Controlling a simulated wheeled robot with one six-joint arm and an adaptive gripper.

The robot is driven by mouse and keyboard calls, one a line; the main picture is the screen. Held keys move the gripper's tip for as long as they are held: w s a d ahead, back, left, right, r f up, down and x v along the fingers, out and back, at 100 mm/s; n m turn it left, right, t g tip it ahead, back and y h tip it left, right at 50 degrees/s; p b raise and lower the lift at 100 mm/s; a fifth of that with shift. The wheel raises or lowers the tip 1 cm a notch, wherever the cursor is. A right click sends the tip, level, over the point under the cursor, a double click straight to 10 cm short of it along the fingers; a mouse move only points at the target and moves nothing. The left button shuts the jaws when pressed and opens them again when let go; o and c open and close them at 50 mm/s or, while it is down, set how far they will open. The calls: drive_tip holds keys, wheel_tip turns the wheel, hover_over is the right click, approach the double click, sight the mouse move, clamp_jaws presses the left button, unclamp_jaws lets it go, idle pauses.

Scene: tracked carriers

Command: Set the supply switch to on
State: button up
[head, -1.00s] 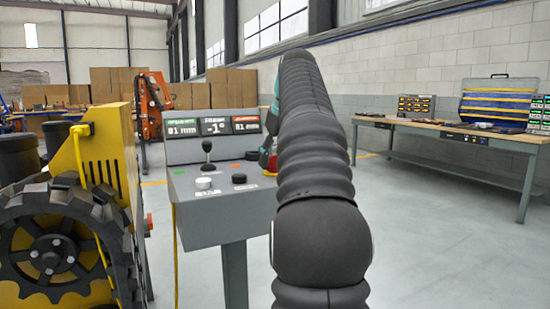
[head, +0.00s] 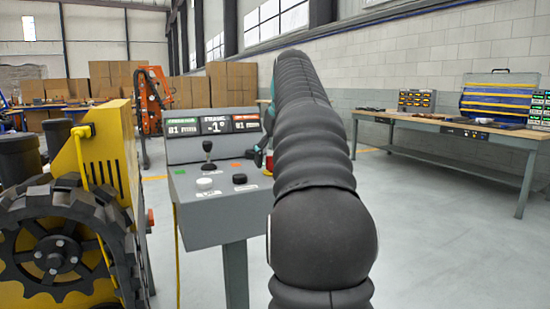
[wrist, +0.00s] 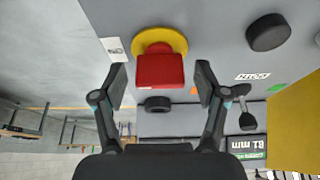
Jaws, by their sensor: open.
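A red block-shaped handle (wrist: 160,71) on a round yellow base (wrist: 160,40) is fixed to the grey console; it looks like the supply switch, but its label is too small to read. My gripper (wrist: 161,84) is open, with one finger on each side of the red handle and a visible gap on both sides. I cannot tell how deep the handle sits between the fingertips. In the head view, a bit of red (head: 268,162) shows at the console's right side, mostly hidden behind my arm.
The grey console (head: 215,220) also carries a black joystick (head: 208,152), a white button (head: 204,184), a black button (head: 239,179) and a display panel. A yellow tracked machine (head: 75,210) stands close at left. A workbench (head: 450,135) is at right, with clear floor before it.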

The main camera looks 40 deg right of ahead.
drive_tip(key=v, duration=0.7)
drive_tip(key=shift+r, duration=0.25)
drive_tip(key=shift+s, duration=0.2)
idle(0.4)
